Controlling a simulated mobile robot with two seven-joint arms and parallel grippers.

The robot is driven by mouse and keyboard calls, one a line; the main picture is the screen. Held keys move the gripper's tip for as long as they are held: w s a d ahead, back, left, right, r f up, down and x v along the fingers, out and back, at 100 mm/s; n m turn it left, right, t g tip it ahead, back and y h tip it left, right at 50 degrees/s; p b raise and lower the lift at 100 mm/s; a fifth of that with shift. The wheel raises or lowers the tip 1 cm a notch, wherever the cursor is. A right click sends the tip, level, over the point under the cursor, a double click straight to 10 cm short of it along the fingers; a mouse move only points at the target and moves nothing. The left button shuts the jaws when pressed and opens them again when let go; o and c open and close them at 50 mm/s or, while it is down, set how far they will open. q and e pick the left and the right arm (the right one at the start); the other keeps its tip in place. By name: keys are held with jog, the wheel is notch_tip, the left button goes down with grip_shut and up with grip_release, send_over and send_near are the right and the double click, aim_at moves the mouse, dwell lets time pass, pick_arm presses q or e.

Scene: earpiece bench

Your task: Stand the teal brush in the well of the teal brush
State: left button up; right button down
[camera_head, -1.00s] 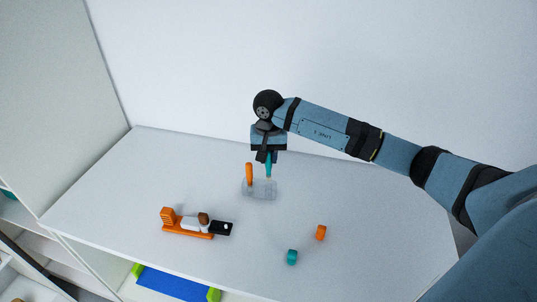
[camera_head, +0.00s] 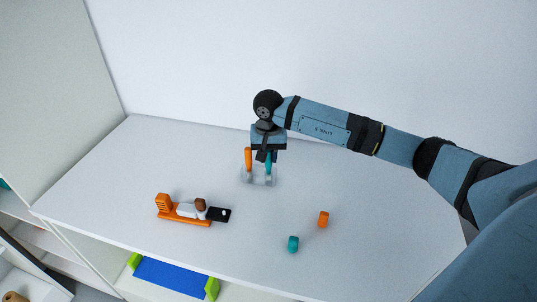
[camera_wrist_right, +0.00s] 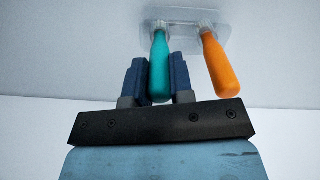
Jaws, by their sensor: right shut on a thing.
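The teal brush (camera_head: 268,163) is upright at the clear stand (camera_head: 246,181), on its right side in the head view. My right gripper (camera_head: 265,157) is shut on the teal handle from above. In the right wrist view the teal brush (camera_wrist_right: 160,62) lies between the two fingers (camera_wrist_right: 157,78), and its far end meets the clear stand (camera_wrist_right: 183,20). Whether it is fully seated in its well I cannot tell. An orange brush (camera_head: 248,159) stands upright in the stand beside it, also seen in the right wrist view (camera_wrist_right: 218,65). My left gripper is not in view.
An orange holder (camera_head: 180,219) with white, brown and black parts lies at the left front of the white table (camera_head: 360,220). A small teal piece (camera_head: 293,244) and a small orange piece (camera_head: 323,219) are at the front right. The table between is clear.

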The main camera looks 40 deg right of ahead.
jog(key=shift+f, duration=0.15)
dwell(0.3)
jog(key=shift+f+b, duration=0.15)
jog(key=shift+b, duration=0.25)
jog(key=c, duration=1)
grip_release()
jog(key=shift+o, duration=0.4)
jog(key=shift+r, duration=0.35)
notch_tip(320, 180, up, 13)
